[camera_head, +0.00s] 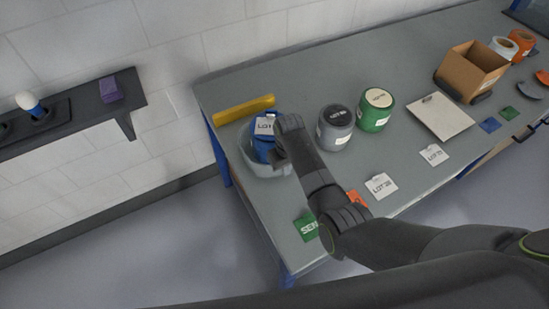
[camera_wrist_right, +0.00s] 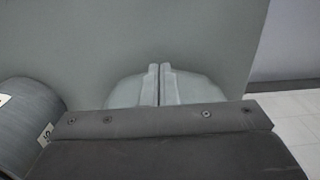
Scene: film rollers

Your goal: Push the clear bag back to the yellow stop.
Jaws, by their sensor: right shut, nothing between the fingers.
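The clear bag (camera_head: 256,164) sits on the left end of the grey table, around a blue roll (camera_head: 260,147) with a white lot label. The yellow stop (camera_head: 244,109) is a bar lying behind the bag near the back edge, with a small strip of table between them. My right gripper (camera_head: 281,161) is over the bag's right side; I cannot tell whether it touches. In the right wrist view its fingers (camera_wrist_right: 160,84) are shut and empty, with pale rounded shapes beside them that I cannot identify clearly. My left gripper is not in view.
A grey roll (camera_head: 337,128) stands right of the bag, also at the left in the wrist view (camera_wrist_right: 28,128). A green card (camera_head: 306,228) lies near the table's left edge.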

